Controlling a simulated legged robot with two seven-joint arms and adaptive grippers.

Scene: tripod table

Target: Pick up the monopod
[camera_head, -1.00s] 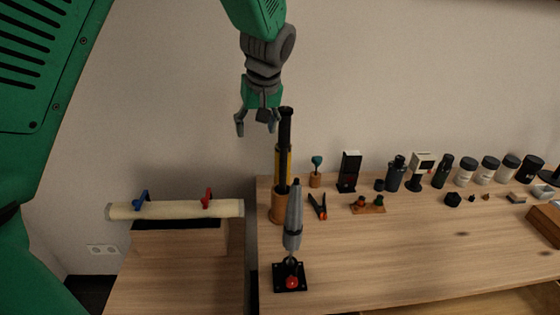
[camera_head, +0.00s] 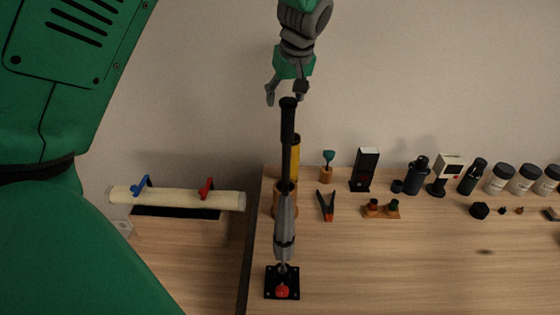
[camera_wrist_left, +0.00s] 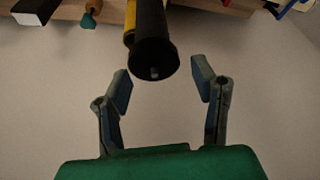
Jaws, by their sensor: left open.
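A tall black pole with a thick grip, apparently the monopod (camera_head: 287,125), stands upright in a wooden cup (camera_head: 278,207) at the table's left side. Its lower part is partly hidden behind a grey folded stand (camera_head: 284,222) on a black base. My left gripper (camera_head: 286,94) is open and empty, just above the pole's top in the head view. In the left wrist view, the pole's round black end (camera_wrist_left: 155,58) shows beyond and between the spread fingers of the left gripper (camera_wrist_left: 161,85), apart from them. My right gripper is not in view.
A yellow tube (camera_head: 295,160) stands close behind the pole. A clamp (camera_head: 326,206), a black box-shaped device (camera_head: 366,168) and several bottles stand to the right. A rolled cream tube (camera_head: 176,198) lies at left. The table's (camera_head: 400,265) front middle is clear.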

